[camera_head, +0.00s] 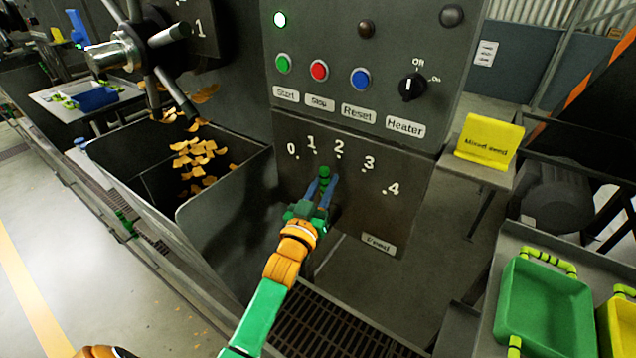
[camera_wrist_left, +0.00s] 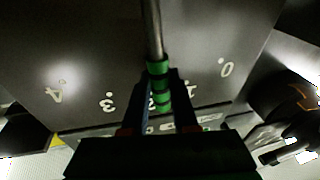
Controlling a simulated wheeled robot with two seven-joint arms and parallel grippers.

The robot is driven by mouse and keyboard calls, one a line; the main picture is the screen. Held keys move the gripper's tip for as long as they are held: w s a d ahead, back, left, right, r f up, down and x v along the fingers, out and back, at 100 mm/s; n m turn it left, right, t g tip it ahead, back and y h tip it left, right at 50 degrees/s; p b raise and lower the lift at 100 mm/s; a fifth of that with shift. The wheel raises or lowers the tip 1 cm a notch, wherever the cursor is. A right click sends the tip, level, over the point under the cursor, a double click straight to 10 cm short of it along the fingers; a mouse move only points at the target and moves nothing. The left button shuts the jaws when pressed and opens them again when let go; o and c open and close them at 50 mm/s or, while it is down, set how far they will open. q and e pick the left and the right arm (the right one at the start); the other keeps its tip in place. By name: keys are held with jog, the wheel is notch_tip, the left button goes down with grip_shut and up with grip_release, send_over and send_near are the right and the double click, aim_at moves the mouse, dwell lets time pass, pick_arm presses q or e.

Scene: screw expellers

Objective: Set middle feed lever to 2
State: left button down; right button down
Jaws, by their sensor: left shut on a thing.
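The middle feed lever is a metal rod with a green, black-banded grip (camera_head: 325,172) in front of the dark feed panel (camera_head: 365,212). The panel carries the marks 0 to 4 in an arc. In the head view the grip stands just below the marks 1 and 2. In the left wrist view the grip (camera_wrist_left: 159,85) points at the 2, partly covering it, with the 1 beside it. The exact setting is hard to tell. My left gripper (camera_head: 323,187) is shut on the grip, one finger on each side; it also shows in the left wrist view (camera_wrist_left: 158,100).
Above are green, red and blue buttons and a black heater switch (camera_head: 411,87) turned to Off. Left is an open bin (camera_head: 225,185) with orange flakes falling in. A spoked handwheel (camera_head: 118,55) stands upper left. A yellow sign (camera_head: 489,138) and green tray (camera_head: 543,310) are at right.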

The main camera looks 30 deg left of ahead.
pick_arm(q)
jog(key=shift+d+m, duration=0.45)
jog(key=shift+m, duration=0.05)
jog(key=c, duration=0.7)
grip_release()
jog(key=b+v, duration=0.1)
jog(key=v, duration=0.6)
jog(key=shift+f, duration=0.1)
jog(key=shift+a, duration=0.1)
